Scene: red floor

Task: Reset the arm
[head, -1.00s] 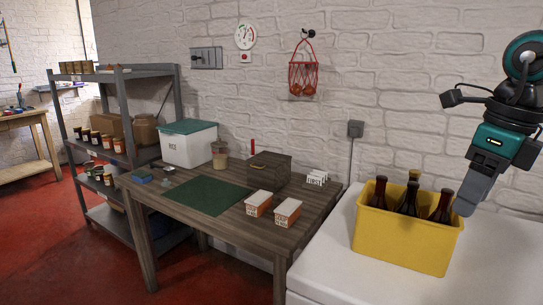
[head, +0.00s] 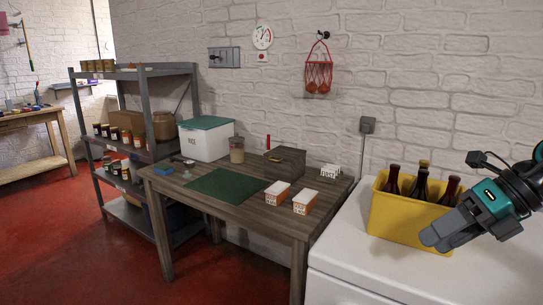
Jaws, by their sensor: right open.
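My right gripper (head: 440,238) comes in from the right edge in the head view. It has grey fingers and a teal body, and it is in front of the lower right part of a yellow crate (head: 391,214), hiding that part. The jaws are open, and I see nothing held in them. I cannot tell how far the fingers are from the crate. Several dark bottles (head: 419,187) stand in the crate. My left gripper does not show.
The crate stands on a white surface (head: 345,262). To its left is a wooden table (head: 262,222) with a green mat (head: 227,187), a dark wooden box (head: 285,163), small cartons (head: 305,202) and a white bin (head: 206,140). A grey shelf (head: 143,75) stands further left over red floor.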

